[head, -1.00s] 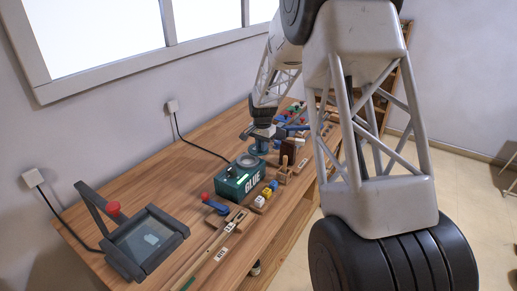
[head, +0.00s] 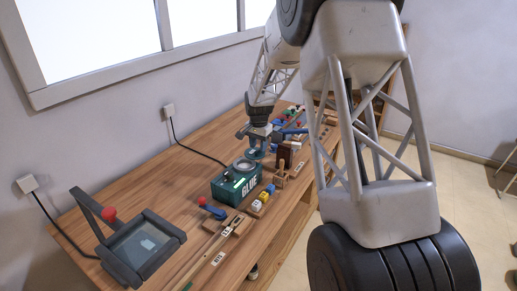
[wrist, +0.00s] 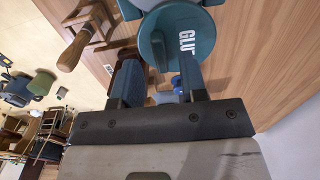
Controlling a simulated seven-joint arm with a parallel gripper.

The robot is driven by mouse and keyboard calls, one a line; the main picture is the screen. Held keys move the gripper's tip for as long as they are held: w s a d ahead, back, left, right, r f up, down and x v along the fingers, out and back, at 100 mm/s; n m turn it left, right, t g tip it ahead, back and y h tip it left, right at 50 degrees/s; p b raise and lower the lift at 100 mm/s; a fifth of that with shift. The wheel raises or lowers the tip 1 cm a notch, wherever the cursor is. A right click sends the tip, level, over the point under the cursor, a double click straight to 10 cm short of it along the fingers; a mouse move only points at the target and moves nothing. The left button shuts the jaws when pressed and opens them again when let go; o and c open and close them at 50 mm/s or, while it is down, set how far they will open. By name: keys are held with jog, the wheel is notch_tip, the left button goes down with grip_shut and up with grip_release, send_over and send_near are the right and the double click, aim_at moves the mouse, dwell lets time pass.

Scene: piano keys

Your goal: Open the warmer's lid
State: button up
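The warmer (head: 236,187) is a dark green box marked GLUE on the bench, with a pale round ring (head: 246,164) on top. I cannot tell from here how its lid sits. Behind it stands a small round teal pot (head: 255,154), partly hidden by my gripper (head: 248,138). In the wrist view, a teal body marked "GLU" (wrist: 185,40) and a teal disc (wrist: 158,50) lie just beyond and between the two fingers of my gripper (wrist: 158,72). The fingers are apart, with nothing visibly clamped. I cannot tell whether they touch the teal body.
A blue piece with a red knob (head: 210,210) and a wooden block with yellow parts (head: 260,202) lie in front of the warmer. A wooden-handled tool (wrist: 72,50) shows in the wrist view. A dark hinged frame (head: 140,246) stands front left. Bare wood lies left of the warmer.

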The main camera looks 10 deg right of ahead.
aim_at(258, 150)
jog(key=shift+r, duration=2.8)
jog(key=shift+s+r, duration=0.3)
jog(key=s+a+r+n, duration=0.1)
jog(key=s+r, duration=0.4)
jog(key=s, duration=0.4)
jog(key=s+r+n+t, duration=0.15)
jog(key=s+r, duration=0.25)
jog(key=s, duration=0.4)
jog(key=s+a+r+n, duration=0.1)
jog(key=s+r+n, duration=0.1)
jog(key=s+r, duration=0.5)
jog(key=s+f+n, duration=0.2)
jog(key=s, duration=1.3)
jog(key=s+f+n+t, duration=0.1)
jog(key=s+n, duration=0.1)
jog(key=s, duration=1.2)
jog(key=shift+s+a+f, duration=0.4)
jog(key=shift+a, duration=0.05)
